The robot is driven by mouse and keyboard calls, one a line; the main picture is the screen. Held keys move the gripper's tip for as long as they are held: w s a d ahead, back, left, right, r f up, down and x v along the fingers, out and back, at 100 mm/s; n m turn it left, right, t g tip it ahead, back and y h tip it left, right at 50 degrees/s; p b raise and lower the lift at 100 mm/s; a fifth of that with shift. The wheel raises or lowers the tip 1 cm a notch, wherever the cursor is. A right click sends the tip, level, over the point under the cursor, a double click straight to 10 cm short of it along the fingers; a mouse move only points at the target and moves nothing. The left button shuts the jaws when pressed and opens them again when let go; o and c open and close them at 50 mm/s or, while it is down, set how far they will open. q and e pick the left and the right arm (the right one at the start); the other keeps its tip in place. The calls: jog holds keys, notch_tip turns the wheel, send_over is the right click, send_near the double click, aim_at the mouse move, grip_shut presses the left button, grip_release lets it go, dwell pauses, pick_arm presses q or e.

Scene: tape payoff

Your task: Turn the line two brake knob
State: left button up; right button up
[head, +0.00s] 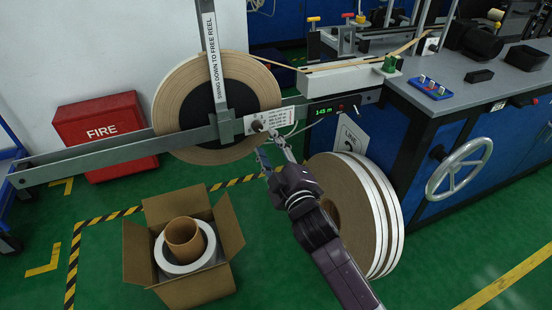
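The brake knob (257,126) is a small dark knob at the left end of a white label plate (275,119) on the grey reel arm, just right of the big tan tape reel (167,95). A white "LINE" sign (350,136) hangs on the blue machine just to the right, its number partly hidden. My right gripper (268,143) reaches up from the lower right. Its two fingers are spread, with nothing seen between them. The tips are just below the knob and plate and look apart from the knob. My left gripper is out of view.
An upright lever (217,65) crosses the reel. Large tape rolls (372,215) lean against the machine behind my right arm. A handwheel (459,168) is at right. An open carton (190,285) with rolls stands on the floor. A red fire box (104,135) is by the wall.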

jog(key=v, duration=0.6)
dwell(0.3)
